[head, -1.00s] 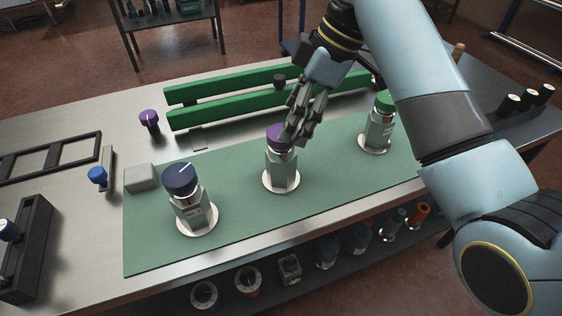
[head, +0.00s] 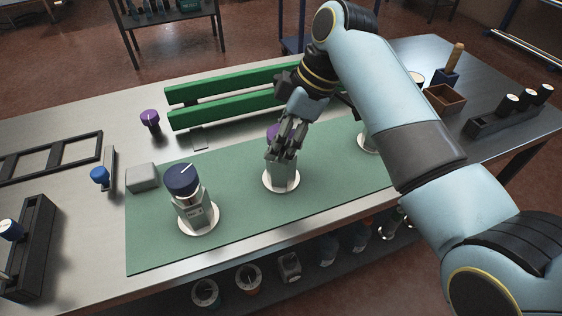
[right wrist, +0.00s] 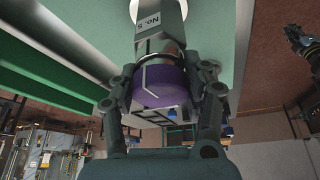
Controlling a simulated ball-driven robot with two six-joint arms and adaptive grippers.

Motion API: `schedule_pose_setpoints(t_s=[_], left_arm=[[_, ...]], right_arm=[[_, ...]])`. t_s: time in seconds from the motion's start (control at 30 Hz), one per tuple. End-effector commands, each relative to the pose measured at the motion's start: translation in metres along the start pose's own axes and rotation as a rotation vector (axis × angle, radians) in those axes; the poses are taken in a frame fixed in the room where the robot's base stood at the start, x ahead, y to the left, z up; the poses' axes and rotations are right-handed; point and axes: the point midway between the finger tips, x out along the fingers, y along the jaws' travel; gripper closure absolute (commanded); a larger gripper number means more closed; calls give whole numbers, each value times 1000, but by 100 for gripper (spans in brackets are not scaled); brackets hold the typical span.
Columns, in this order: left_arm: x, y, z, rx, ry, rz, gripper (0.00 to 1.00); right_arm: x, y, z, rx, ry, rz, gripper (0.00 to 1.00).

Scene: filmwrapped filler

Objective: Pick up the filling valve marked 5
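The valve marked "No. 5" (right wrist: 155,20) stands upright on a white disc on the green mat (head: 240,215); its purple cap (right wrist: 160,88) fills the right wrist view. In the head view its grey body (head: 281,175) shows below my fingers. My right gripper (head: 286,145) has a finger on each side of the cap, also in the right wrist view (right wrist: 160,72). Whether the fingers press on it is unclear. A dark jointed shape (right wrist: 302,45) at the right wrist view's right edge looks like my left gripper; its fingers are too small to judge.
A dark-blue-capped valve (head: 188,205) stands to the left on the mat, beside a grey block (head: 142,177). Green rails (head: 225,107) lie behind. My right arm hides most of the mat's right end, where a white disc (head: 369,143) shows.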

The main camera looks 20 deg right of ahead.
Motion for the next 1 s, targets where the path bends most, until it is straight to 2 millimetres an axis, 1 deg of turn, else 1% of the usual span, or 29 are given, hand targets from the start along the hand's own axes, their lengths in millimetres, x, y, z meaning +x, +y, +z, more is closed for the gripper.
schedule_pose_setpoints(t_s=[0.03, 0.2, 0.3, 0.6, 0.73, 0.87, 1.0], left_arm=[[0, 0, 0, 0, 0, 0, 100], [0, 0, 0, 0, 0, 0, 100], [0, 0, 0, 0, 0, 0, 100], [0, 0, 0, 0, 0, 0, 100], [1, 0, 0, 0, 0, 0, 100], [2, 0, 0, 0, 0, -1, 100], [5, 0, 0, 0, 0, -1, 100]], right_arm=[[0, 0, 0, 0, 0, 0, 67], [0, 0, 0, 0, 0, 0, 89], [0, 0, 0, 0, 0, 0, 100], [-2, 1, -1, -1, 2, 2, 100], [-5, 1, -3, -1, 2, 3, 100], [-15, 2, -7, -2, 4, 5, 100], [-30, 2, -14, -2, 4, 5, 100]])
